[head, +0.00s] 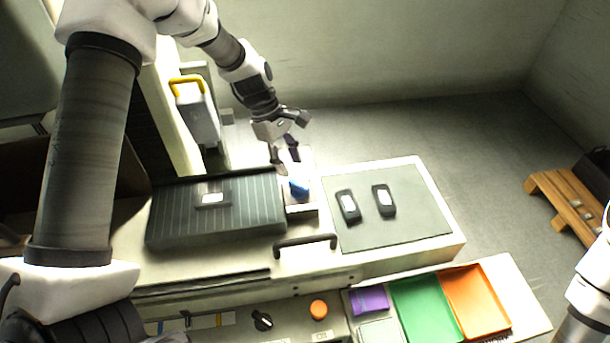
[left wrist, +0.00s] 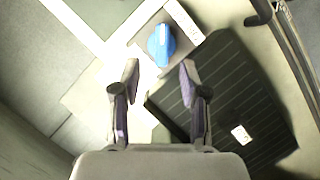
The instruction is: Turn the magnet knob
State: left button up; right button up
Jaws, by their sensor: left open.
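The blue knob (head: 299,187) sits on a small pale block at the right end of the dark ribbed plate (head: 180,213). It also shows in the left wrist view (left wrist: 161,45), with a light pointer mark on it. My left gripper (head: 285,158) is open and empty, just behind and above the knob in the head view. In the left wrist view its two fingertips (left wrist: 160,70) are apart, and the knob appears beyond them, roughly centred between them. I see no contact with the knob. My right gripper is out of view; only part of that arm shows at lower right.
A black handle (head: 305,243) stands in front of the knob. Two dark devices (head: 348,206) lie on a grey mat (head: 410,226) to the right. A black switch (head: 262,320), an orange button (head: 318,310) and coloured trays (head: 475,300) are along the front.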

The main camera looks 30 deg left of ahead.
aim_at(297, 184)
pick_arm(q)
jog(key=d+f, duration=0.1)
jog(key=s+d+f, duration=0.1)
jog(key=shift+s+d+f, duration=0.1)
jog(key=shift+d+f, duration=0.1)
jog(key=shift+f, duration=0.1)
jog(key=f, duration=0.1)
jog(key=w+f, duration=0.1)
jog(key=f, duration=0.1)
jog(key=shift+a+p, duration=0.1)
jog(key=shift+p, duration=0.25)
jog(key=shift+a+f, duration=0.1)
jog(key=shift+f, duration=0.05)
jog(key=shift+s+d+r, duration=0.3)
jog(key=c, duration=0.6)
grip_shut()
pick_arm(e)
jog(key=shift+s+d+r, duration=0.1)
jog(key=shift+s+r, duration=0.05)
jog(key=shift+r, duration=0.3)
